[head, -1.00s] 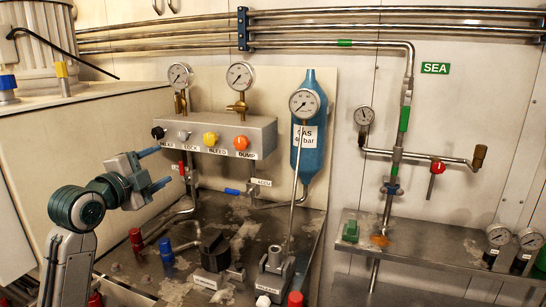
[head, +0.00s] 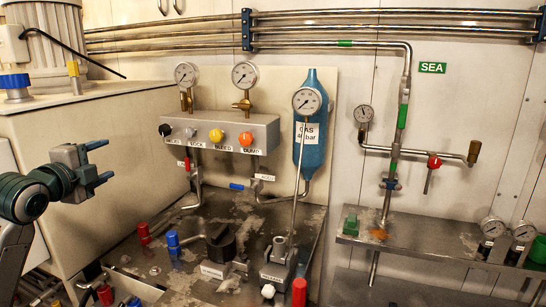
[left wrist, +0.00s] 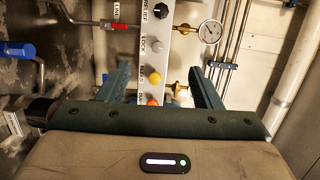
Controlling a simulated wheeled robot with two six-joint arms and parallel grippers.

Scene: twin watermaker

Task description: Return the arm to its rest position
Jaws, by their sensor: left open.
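My left gripper (head: 103,161) is at the left side of the head view, in front of the white cabinet. Its two fingers are apart, with nothing between them, and it touches nothing that I can see. In the left wrist view the open fingers (left wrist: 162,85) frame the valve panel, which lies beyond them. The grey valve panel (head: 262,135) with black, grey, yellow and orange knobs is to the right of the gripper in the head view, well apart from it. My right gripper is not in either view.
The white cabinet (head: 60,150) stands behind my left arm. A metal bench (head: 200,225) carries red and blue capped fittings, a black knob (head: 221,242) and a lever pump (head: 280,262). A blue gas bottle (head: 314,150) and a steel shelf (head: 430,240) are further right.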

